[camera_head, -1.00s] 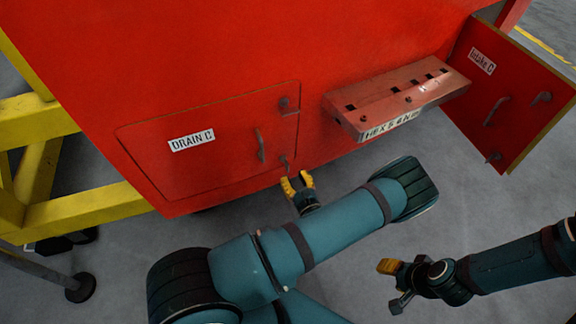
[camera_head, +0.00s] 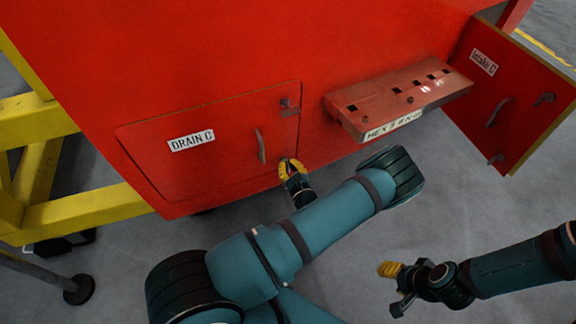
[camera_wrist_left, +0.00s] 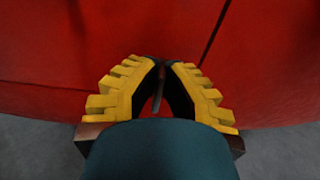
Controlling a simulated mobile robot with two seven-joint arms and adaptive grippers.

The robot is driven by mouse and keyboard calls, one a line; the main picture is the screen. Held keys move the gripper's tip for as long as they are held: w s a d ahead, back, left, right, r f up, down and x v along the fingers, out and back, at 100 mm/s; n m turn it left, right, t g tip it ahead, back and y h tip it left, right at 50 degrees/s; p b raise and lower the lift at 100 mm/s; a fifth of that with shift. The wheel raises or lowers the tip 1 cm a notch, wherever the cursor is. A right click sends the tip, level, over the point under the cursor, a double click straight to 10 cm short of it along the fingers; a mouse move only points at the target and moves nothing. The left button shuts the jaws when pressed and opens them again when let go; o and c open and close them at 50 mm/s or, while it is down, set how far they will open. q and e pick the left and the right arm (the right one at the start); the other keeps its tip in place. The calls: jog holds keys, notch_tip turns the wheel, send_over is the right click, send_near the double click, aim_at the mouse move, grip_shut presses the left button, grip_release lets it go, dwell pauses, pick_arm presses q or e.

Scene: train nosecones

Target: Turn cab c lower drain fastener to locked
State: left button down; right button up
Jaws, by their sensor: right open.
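The red drain door (camera_head: 215,160) bears a "DRAIN C" label and sits flush in the red cab side. Its lower fastener, at the door's lower right corner, is hidden behind my left gripper (camera_head: 292,167) in the head view. In the left wrist view a thin dark fastener handle (camera_wrist_left: 158,92) stands between the yellow-backed fingers of my left gripper (camera_wrist_left: 162,72). The fingers are drawn together around it. The upper fastener (camera_head: 289,104) is at the door's upper right. My right gripper (camera_head: 393,288) is open, well away at the lower right.
A red shelf (camera_head: 385,103) with square holes, labelled as hex tools, juts out right of the door. The intake C door (camera_head: 515,95) stands open farther right. A yellow frame (camera_head: 75,213) is at left. Grey floor lies free between my arms.

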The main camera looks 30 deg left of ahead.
pick_arm(q)
jog(key=shift+m, duration=0.4)
jog(key=m, duration=0.1)
jog(key=m+p, duration=0.1)
jog(key=m, duration=0.2)
jog(key=shift+w+d, duration=0.15)
jog(key=shift+w, duration=0.1)
jog(key=m, duration=0.2)
jog(key=m+p, duration=0.1)
jog(key=m, duration=0.2)
jog(key=shift+w+d+f, duration=0.1)
jog(key=shift+w+f, duration=0.05)
jog(key=shift+f, duration=0.05)
jog(key=m, duration=0.4)
jog(key=shift+w+f, duration=0.1)
jog(key=shift+f, duration=0.05)
jog(key=shift+d+f+m, duration=0.1)
jog(key=shift+f+m, duration=0.1)
jog(key=shift+m, duration=1.8)
jog(key=c, duration=1.1)
grip_release()
